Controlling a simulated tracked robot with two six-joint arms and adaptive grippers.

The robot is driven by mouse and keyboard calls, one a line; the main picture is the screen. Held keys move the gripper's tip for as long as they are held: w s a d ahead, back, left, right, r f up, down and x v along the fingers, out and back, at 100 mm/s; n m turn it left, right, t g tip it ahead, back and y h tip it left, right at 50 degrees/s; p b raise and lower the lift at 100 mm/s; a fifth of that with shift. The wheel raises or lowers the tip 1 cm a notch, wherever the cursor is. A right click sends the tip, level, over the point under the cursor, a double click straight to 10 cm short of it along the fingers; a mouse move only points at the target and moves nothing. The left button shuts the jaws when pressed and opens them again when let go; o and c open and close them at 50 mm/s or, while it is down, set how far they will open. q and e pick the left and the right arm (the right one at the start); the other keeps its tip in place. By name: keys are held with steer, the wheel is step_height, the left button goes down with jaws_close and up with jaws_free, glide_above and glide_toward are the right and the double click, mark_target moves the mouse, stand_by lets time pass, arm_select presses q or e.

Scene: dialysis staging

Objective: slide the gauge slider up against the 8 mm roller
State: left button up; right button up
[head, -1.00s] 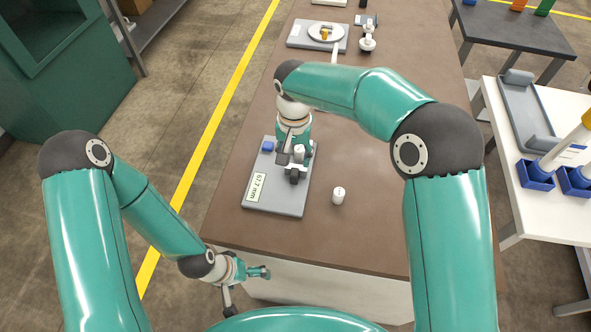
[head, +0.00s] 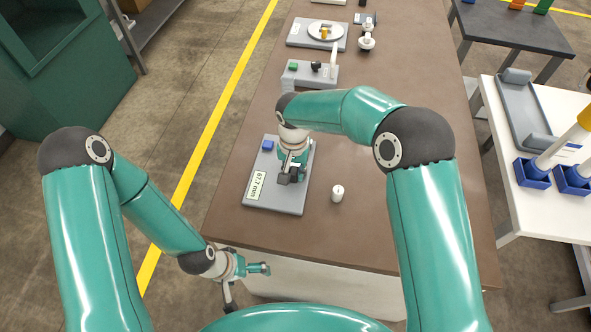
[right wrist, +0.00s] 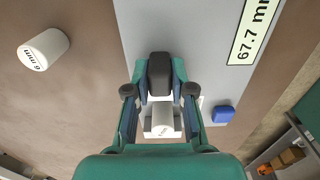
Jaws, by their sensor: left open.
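The gauge is a grey plate (head: 296,200) on the brown table, with a display (head: 256,186) reading 67.7 mm. My right gripper (head: 289,178) is low over the plate. In the right wrist view its fingertips (right wrist: 160,82) lie against both sides of the dark block of the gauge slider (right wrist: 160,70), shut on it. A white roller (right wrist: 163,118) lies at a pale block between the fingers, nearer my palm; its small marking is hard to read. My left gripper (head: 250,286) is open and empty off the table's near-left edge.
A blue block (right wrist: 223,114) sits on the plate. Another grey fixture (head: 310,80) stands farther back.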

jaws_close()
steer(key=shift+w+d, duration=0.15)
steer(key=shift+w, duration=0.65)
steer(key=shift+w+d, duration=0.15)
steer(key=shift+w, duration=0.65)
steer(key=o, duration=0.6)
jaws_free()
steer(key=shift+o, duration=0.2)
